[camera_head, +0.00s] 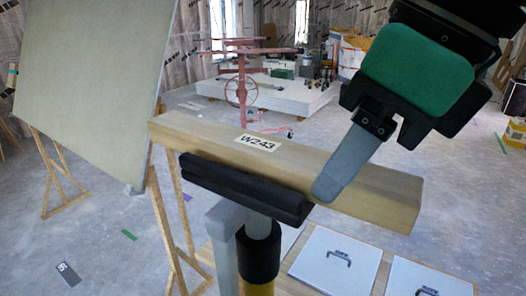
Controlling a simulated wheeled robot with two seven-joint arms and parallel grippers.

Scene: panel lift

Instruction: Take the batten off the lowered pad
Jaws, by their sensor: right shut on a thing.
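The batten (290,155) is a long pale wooden beam with a label reading W243. It lies across the middle of the head view, slanting down to the right. Its left part rests along the black pad (243,187), which sits on top of a grey post with a black collar (258,258). My right gripper (328,188) comes from the upper right and is shut on the batten, just right of the pad. One grey finger crosses the near face; the other finger is hidden. My left gripper is not in view.
A large pale panel (95,70) leans on wooden easels (165,215) at the left. White panels with handles (335,260) lie at the lower right. A pink wheeled stand (242,85) and a low white stack (285,95) stand behind. Floor at right is mostly clear.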

